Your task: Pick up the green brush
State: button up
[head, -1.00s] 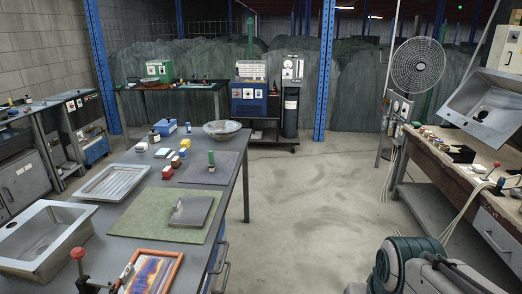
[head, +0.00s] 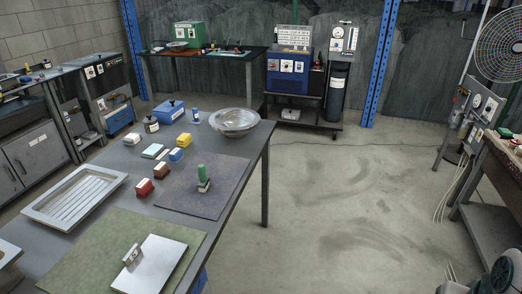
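A small upright green thing (head: 203,178), which looks like the green brush, stands on a dark grey mat (head: 180,203) near the right edge of the grey table. Its base is partly pale or dark and too small to make out. Nothing touches its upper part. My gripper is not in view; only a bit of my arm shows at the lower right corner.
On the grey table (head: 105,158), several small coloured blocks lie left of the green thing. A metal bowl (head: 235,122) is behind it, a ribbed tray (head: 72,198) at left, and a green mat (head: 100,238) with a metal plate in front. The floor (head: 340,220) right of the table is clear.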

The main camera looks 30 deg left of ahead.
aim_at(203, 184)
jog(key=u, duration=0.2)
jog(key=i, duration=1.5)
jog(key=u, duration=1.35)
jog(key=i, duration=0.8)
jog(key=u, duration=1.2)
jog(key=i, duration=0.35)
jog(key=u, duration=0.2)
